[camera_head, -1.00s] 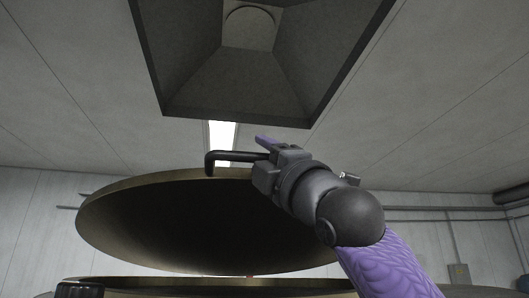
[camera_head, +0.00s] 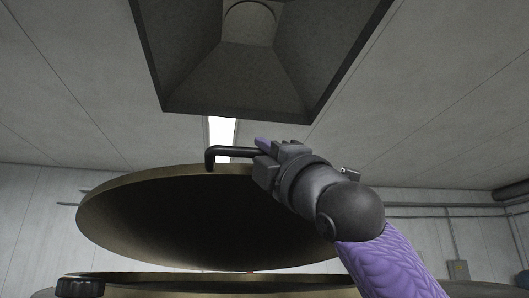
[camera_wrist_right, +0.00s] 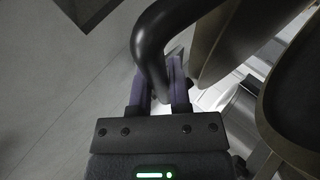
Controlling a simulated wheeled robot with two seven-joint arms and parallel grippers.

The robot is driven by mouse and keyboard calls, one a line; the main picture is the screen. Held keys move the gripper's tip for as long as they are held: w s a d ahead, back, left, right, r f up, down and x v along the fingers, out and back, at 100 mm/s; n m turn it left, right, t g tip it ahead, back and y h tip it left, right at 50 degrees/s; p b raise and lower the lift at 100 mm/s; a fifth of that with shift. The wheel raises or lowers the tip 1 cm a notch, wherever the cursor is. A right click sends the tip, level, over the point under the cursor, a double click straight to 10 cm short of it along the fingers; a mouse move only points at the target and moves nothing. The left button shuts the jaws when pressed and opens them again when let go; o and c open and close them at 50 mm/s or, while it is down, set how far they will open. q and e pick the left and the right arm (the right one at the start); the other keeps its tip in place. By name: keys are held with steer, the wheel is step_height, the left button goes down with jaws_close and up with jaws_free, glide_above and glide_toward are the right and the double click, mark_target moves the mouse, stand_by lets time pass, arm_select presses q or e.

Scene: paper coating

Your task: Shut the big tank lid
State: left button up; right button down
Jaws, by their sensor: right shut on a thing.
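The big tank lid (camera_head: 210,220) is a round disc with a brass-coloured rim, tilted open above the tank, its dark underside facing me. A black bent bar handle (camera_head: 230,152) stands at the lid's upper edge. My right gripper (camera_head: 263,146) is shut on this handle at the handle's right part. In the right wrist view the dark handle (camera_wrist_right: 150,45) passes between the purple fingers (camera_wrist_right: 163,85). The tank's rim (camera_head: 200,278) shows below the lid, with a gap between them at the front. My left gripper is not in view.
A large dark hood (camera_head: 240,85) hangs from the ceiling above the lid. A black knob (camera_head: 80,288) sits at the tank's rim at lower left. Pipes and a grey box (camera_head: 458,270) are on the wall at right.

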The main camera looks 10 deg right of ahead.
stand_by(0.6)
step_height(320, 180, down, 11)
steer(key=s+n+y+b, duration=0.1)
steer(key=y+b, duration=0.1)
steer(key=b, duration=0.8)
steer(key=shift+s+r+n, duration=0.15)
steer(key=shift+s+n, duration=0.15)
steer(key=shift+r, duration=0.1)
steer(key=c, duration=0.6)
jaws_free()
steer(key=b+v, duration=0.7)
steer(key=v, duration=0.3)
